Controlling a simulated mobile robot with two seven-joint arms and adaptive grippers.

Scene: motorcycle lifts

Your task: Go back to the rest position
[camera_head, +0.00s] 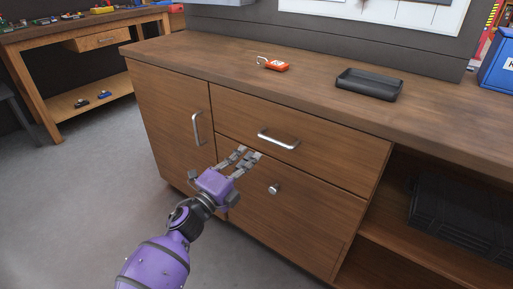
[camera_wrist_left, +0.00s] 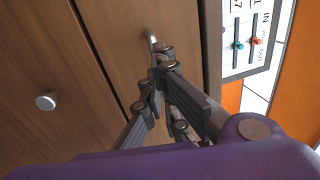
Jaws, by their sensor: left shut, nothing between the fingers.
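My left gripper (camera_head: 244,158) is purple with grey fingers. In the head view its arm comes in from the lower left, and the fingers are in front of the wooden cabinet, just below and left of the upper drawer's handle (camera_head: 278,140). In the left wrist view the gripper (camera_wrist_left: 160,78) is shut and empty, its fingers pointing toward a metal handle (camera_wrist_left: 151,40). I cannot tell whether they touch it. My right gripper is not in view.
A red padlock (camera_head: 273,64) and a black tray (camera_head: 368,84) sit on the countertop (camera_head: 210,55). The lower panel has a round knob (camera_head: 274,188). An open shelf (camera_head: 440,240) is at the right. A workbench (camera_head: 50,45) stands at the back left. Grey floor (camera_head: 80,190) is clear at left.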

